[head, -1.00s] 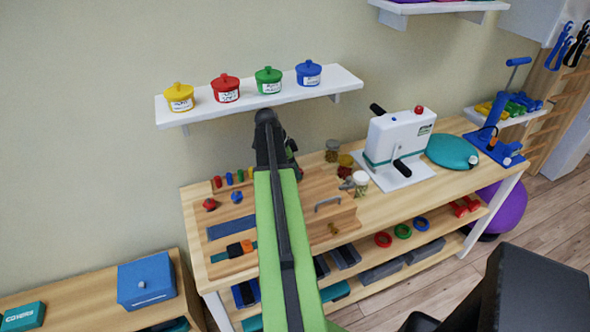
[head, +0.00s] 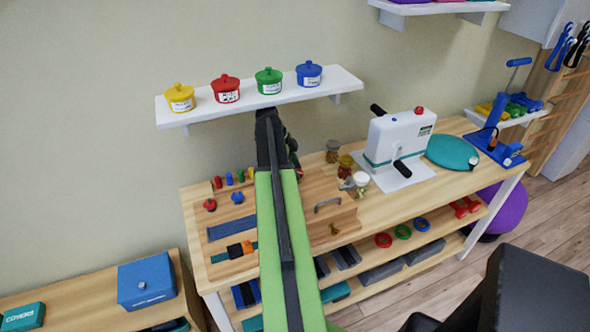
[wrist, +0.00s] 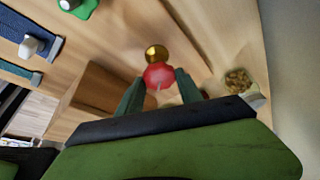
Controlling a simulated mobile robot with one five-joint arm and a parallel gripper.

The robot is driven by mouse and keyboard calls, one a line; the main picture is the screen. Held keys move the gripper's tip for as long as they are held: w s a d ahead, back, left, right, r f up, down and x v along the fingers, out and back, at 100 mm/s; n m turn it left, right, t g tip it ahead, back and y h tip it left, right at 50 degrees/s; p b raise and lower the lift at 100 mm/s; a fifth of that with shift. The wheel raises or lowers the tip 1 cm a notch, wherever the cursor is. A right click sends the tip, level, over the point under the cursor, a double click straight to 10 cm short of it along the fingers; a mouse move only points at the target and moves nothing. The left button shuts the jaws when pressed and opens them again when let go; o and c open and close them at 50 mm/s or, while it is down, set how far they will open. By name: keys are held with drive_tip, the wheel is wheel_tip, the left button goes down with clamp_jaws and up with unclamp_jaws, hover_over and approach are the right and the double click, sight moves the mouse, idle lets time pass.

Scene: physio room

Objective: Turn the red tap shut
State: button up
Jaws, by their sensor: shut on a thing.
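The red tap (wrist: 158,76) shows in the wrist view between my two fingertips, with a round brass part (wrist: 157,53) just beyond it. My gripper (wrist: 160,86) is shut on the red tap, one dark green finger on each side. The palm hides the lower part of the view. In the head view my arm reaches over the wooden bench, and its dark end hides most of the tap and the fingers.
A white shelf (head: 345,84) with several coloured pots hangs just above my arm's end. On the bench (head: 400,203), small jars (head: 361,181) and a white hand-crank machine (head: 398,138) stand to the right. Coloured pegs and knobs (head: 237,198) stand to the left.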

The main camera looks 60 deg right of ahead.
drive_tip(key=o, duration=1.4)
